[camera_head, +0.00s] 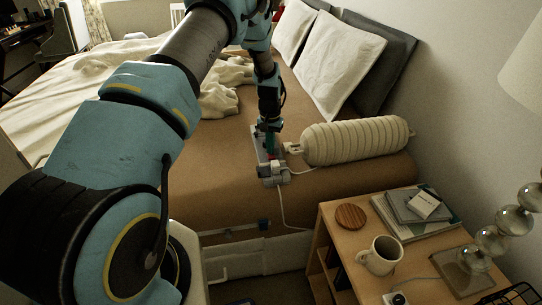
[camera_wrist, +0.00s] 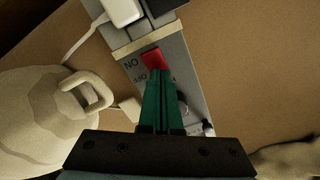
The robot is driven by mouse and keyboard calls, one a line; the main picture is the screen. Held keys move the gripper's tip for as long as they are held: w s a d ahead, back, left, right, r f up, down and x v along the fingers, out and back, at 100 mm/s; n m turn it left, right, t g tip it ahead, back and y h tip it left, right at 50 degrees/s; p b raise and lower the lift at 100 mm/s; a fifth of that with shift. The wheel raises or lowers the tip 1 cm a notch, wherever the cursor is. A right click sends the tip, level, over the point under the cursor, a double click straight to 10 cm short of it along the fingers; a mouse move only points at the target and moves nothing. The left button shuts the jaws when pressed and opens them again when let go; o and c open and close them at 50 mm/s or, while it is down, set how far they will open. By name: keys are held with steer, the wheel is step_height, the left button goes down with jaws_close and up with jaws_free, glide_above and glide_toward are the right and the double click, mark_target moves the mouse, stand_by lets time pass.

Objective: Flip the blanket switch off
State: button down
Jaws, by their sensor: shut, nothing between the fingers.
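In the head view the grey box (camera_head: 270,172) lies on the brown bed cover near the bed's front edge. My gripper (camera_wrist: 161,73) has green fingers held together with nothing between them. Its tips are at the lower edge of the red rocker in the wrist view and hide part of it. I cannot tell whether they touch it. In the head view my gripper (camera_head: 270,152) points down over the box.
A cream ribbed bolster (camera_head: 355,141) lies right of the box, its loop end close by. A white plug (camera_wrist: 122,10) with a cable sits at the box's end. The nightstand (camera_head: 335,218) holds a mug (camera_head: 381,255), books and a lamp. Rumpled cream bedding (camera_head: 60,95) lies left.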

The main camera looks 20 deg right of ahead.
step_height(320, 180, up, 7)
steer(key=p, duration=0.3)
stand_by(0.5)
